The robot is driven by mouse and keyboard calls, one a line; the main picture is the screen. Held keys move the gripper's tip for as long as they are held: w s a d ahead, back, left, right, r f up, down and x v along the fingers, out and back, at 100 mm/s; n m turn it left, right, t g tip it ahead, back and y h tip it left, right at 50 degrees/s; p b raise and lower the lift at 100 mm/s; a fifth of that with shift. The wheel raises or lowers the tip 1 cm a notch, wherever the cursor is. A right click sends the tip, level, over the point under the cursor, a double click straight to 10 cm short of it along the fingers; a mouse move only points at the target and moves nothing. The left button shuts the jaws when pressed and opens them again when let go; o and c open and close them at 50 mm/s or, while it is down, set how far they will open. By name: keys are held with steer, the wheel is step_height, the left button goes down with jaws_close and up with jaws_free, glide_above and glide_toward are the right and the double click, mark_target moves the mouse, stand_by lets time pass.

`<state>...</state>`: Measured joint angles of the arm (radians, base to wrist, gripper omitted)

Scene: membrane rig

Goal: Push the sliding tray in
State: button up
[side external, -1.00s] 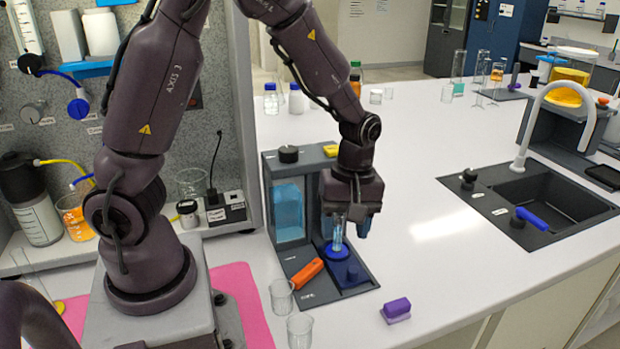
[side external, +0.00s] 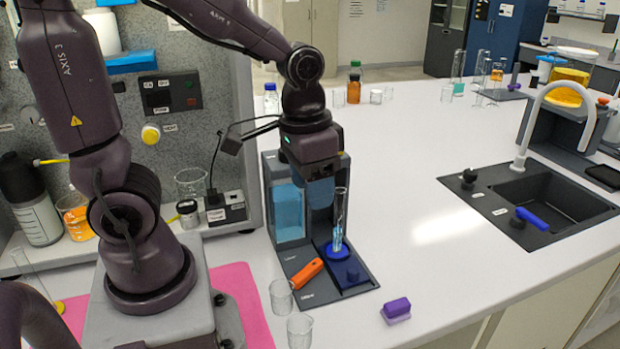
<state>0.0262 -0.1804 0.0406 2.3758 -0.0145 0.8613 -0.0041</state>
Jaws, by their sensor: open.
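The membrane rig (side external: 332,166) is a dark grey unit with a blue-filled window (side external: 289,212) on its left. A blue sliding tray (side external: 347,274) lies at the front right of its base, with a round blue holder (side external: 337,256) behind its front part. A clear test tube (side external: 340,215) with some light blue liquid stands upright in the holder. My gripper (side external: 320,203) is open, pointing down in front of the rig's upper part, just left of and behind the tube. It appears apart from the tube. Its fingertips are hard to make out, and it hides part of the rig's bay.
An orange handle (side external: 306,273) lies on the base left of the tray. Two glass beakers (side external: 281,297) stand before the rig, and a purple block (side external: 397,309) lies to the right. The counter between rig and sink (side external: 535,195) is clear.

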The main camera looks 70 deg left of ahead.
steer(key=shift+s+r, duration=0.1)
steer(key=shift+r, duration=0.2)
steer(key=n+g, duration=0.1)
glide_toward(354, 268)
step_height(354, 268, down, 10)
steer(key=shift+d, duration=0.15)
stand_by(0.4)
jaws_close()
